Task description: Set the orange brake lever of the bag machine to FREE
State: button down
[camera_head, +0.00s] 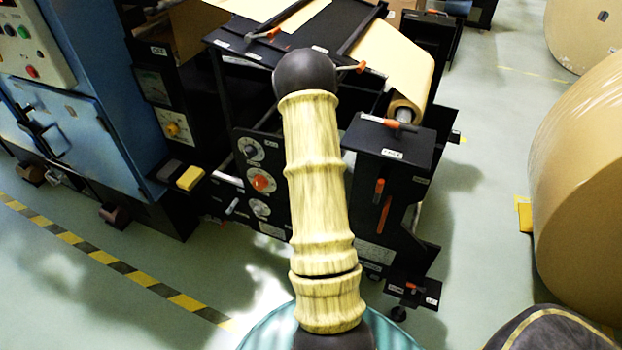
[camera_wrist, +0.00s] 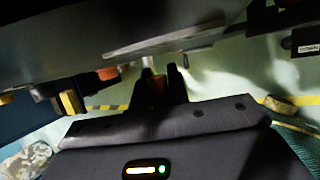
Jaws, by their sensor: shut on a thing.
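In the wrist view my gripper (camera_wrist: 159,74) has its two dark fingers close together on a dim orange-brown piece (camera_wrist: 157,86), which looks like the grip of the orange brake lever. Its setting cannot be read. In the head view my arm covers the gripper and the front of the black bag machine (camera_head: 395,145) there. An orange-handled lever (camera_head: 379,190) and an orange strip (camera_head: 384,214) show on the machine's front, right of my arm. An orange knob (camera_head: 262,184) sits on a dial panel to the left.
A yellow block (camera_head: 190,178) juts out left of the dials; a yellow block also shows in the wrist view (camera_wrist: 69,102). A blue cabinet (camera_head: 75,110) stands at the left, large kraft rolls (camera_head: 585,190) at the right. Dark machine parts overhang my gripper. Open floor lies in front.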

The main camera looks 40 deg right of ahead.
dwell(0.3)
jog(key=c, duration=1.3)
grip_release()
jog(key=shift+r, duration=0.15)
jog(key=p+v, duration=0.1)
jog(key=v, duration=0.6)
jog(key=shift+s, duration=0.2)
jog(key=shift+a, duration=0.1)
